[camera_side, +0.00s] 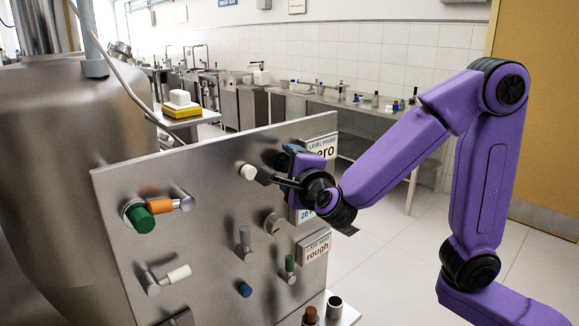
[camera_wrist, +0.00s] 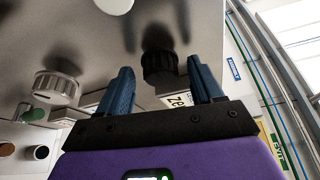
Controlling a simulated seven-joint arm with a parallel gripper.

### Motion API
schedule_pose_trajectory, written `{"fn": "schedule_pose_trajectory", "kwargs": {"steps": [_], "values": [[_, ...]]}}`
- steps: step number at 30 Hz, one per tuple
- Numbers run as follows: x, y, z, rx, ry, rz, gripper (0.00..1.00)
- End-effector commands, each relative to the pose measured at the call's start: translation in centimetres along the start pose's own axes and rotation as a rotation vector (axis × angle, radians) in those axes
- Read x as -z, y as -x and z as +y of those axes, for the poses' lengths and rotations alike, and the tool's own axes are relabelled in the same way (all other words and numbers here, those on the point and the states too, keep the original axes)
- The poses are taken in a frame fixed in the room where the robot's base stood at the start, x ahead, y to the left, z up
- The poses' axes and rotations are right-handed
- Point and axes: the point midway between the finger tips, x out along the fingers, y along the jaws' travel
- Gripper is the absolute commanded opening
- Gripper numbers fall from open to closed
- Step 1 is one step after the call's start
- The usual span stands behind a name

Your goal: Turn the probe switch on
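In the side view a label reading "LEVEL PROBE" and "zero" (camera_side: 321,149) sits at the upper right of the steel panel (camera_side: 200,170). My gripper (camera_side: 288,158) is close to the panel just left of this label. In the wrist view my gripper (camera_wrist: 160,66) shows two blue fingers spread apart. A dark ridged knob (camera_wrist: 158,66) on the panel lies in line with the gap between them. No finger visibly touches it. I cannot tell how far the tips reach along it or which way it is turned. In the side view my gripper and wrist mostly hide it.
A white-tipped control (camera_side: 249,172) is left of my gripper. A silver dial (camera_side: 274,223), a green-topped toggle (camera_side: 290,265) and a blue button (camera_side: 244,289) are below. A green-and-orange valve (camera_side: 150,210) is at left. Free room lies right of the panel.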

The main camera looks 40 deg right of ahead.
Motion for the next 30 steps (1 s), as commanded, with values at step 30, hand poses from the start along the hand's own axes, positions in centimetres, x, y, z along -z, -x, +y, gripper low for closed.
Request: {"fn": "schedule_pose_trajectory", "kwargs": {"steps": [30], "values": [[-0.1, 12.0, 0.0, 0.001, 0.0, -0.007, 0.65]]}}
